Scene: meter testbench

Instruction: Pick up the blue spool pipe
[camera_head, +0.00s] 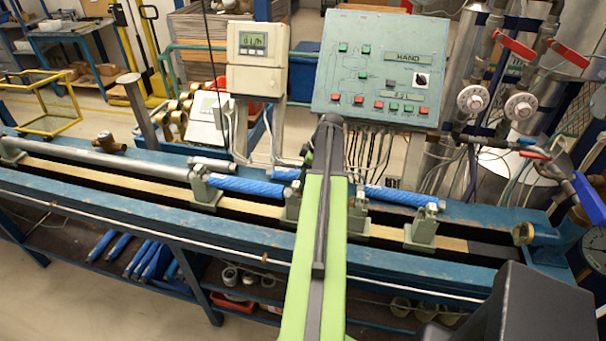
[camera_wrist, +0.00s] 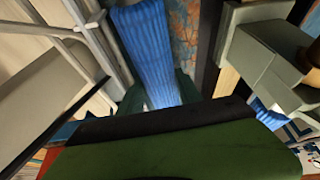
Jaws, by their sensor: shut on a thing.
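In the wrist view my gripper (camera_wrist: 159,97) has its dark green fingers on either side of a blue ribbed spool pipe (camera_wrist: 147,48) and is shut on it. In the head view a blue spool pipe (camera_head: 402,196) shows to the right of my green arm, with a blue piece in line with it to the left. The arm hides the middle, and my fingertips are mostly hidden there. Another blue pipe (camera_head: 255,187) lies on the bench left of the arm, between grey clamps.
The blue bench (camera_head: 150,208) carries grey clamps (camera_head: 421,226) and a grey pipe (camera_head: 115,162). A control panel (camera_head: 382,70) and a meter display (camera_head: 257,55) stand behind. Valves with red handles (camera_head: 516,46) are at right. More blue pipes (camera_head: 145,257) lie on the lower shelf.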

